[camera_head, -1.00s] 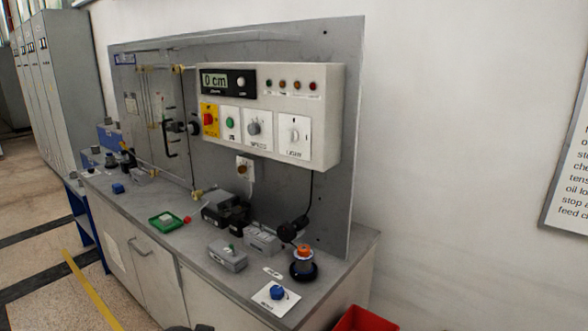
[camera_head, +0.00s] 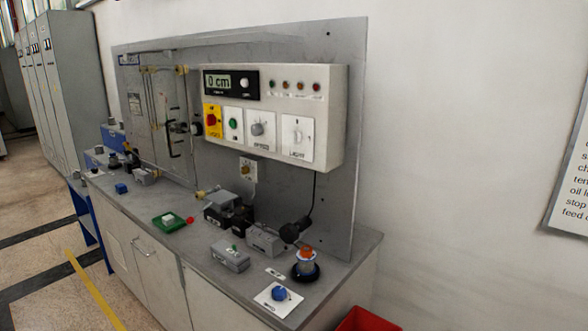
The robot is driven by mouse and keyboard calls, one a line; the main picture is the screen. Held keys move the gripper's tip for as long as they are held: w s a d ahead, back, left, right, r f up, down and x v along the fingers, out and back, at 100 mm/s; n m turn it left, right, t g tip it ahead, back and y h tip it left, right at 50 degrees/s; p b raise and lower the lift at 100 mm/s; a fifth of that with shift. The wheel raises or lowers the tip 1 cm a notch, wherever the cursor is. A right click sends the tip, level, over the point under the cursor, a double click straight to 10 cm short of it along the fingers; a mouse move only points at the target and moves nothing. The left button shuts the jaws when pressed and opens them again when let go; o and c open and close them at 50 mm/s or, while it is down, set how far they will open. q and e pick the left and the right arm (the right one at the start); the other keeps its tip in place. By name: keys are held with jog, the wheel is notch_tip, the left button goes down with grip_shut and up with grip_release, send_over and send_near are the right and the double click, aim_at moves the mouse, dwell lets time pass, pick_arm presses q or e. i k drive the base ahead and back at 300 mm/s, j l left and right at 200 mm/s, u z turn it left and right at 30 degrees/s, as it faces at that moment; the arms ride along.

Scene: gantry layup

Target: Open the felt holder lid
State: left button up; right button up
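I cannot tell for certain which thing is the felt holder. On the grey bench top (camera_head: 205,248), a black device with a grey block on top (camera_head: 224,199) stands near the back panel. In front of it are a small grey box with a green spot on top (camera_head: 230,255) and another grey box (camera_head: 266,239). No lid clearly stands open on either box. Neither of my grippers shows in the view.
A white control box (camera_head: 272,115) hangs on the grey back panel (camera_head: 345,190). A green tray (camera_head: 158,226), a red ball (camera_head: 190,220), an orange-topped round item (camera_head: 305,256) and a blue knob (camera_head: 279,293) sit on the bench. A red bin (camera_head: 366,320) stands at the right.

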aim_at(239, 211)
jog(key=i+j+z, duration=0.1)
jog(key=j, duration=0.25)
jog(key=i+j+z, duration=0.1)
jog(key=j, duration=0.25)
jog(key=i+j, duration=0.15)
jog(key=j, duration=0.25)
jog(key=i+j+z, duration=0.15)
jog(key=j, duration=0.2)
